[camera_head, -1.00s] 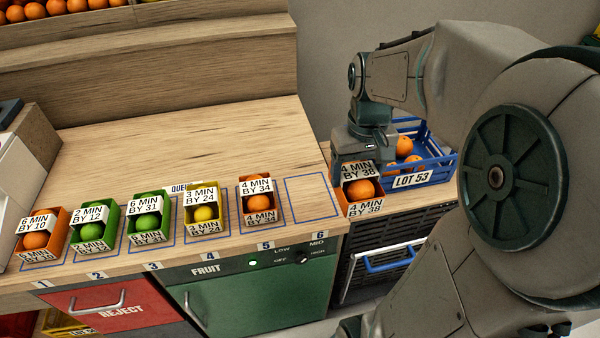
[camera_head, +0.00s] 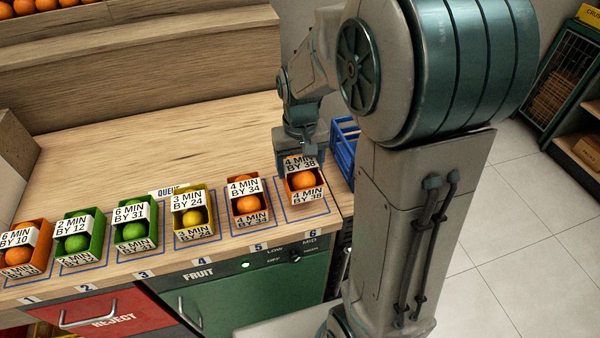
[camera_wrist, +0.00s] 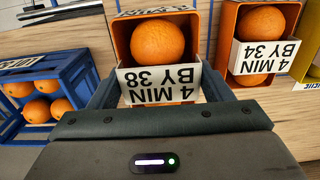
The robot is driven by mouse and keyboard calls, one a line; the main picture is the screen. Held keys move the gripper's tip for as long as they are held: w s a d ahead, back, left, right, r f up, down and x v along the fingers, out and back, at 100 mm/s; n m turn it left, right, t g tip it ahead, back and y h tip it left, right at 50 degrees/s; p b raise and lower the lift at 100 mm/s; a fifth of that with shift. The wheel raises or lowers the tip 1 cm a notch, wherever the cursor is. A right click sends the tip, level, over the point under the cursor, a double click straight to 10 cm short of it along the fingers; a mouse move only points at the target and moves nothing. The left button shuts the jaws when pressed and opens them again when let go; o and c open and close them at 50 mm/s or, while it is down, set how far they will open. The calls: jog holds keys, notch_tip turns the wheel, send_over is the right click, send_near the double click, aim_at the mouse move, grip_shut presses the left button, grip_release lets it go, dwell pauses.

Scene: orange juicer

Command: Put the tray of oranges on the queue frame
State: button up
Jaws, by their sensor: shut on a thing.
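The orange tray of oranges (camera_head: 301,181), labelled "4 MIN BY 38", is at the right end of the row, over the outlined queue frame 6 (camera_head: 320,209). My gripper (camera_head: 300,150) is shut on its back side. In the wrist view the tray (camera_wrist: 157,40) sits between the fingers of my gripper (camera_wrist: 158,92), with an orange in it and its label towards me. The tray looks upright; I cannot tell whether it touches the counter or is just above it.
The neighbouring orange tray (camera_head: 246,203), "4 MIN BY 34", stands close by in frame 5. A yellow tray (camera_head: 193,216) and green trays fill frames further left. The blue crate (camera_wrist: 45,95) of oranges is on the other side. The counter behind the row is clear.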

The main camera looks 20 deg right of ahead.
jog(key=shift+f, duration=1.95)
jog(key=shift+f, duration=0.2)
jog(key=o, duration=1.1)
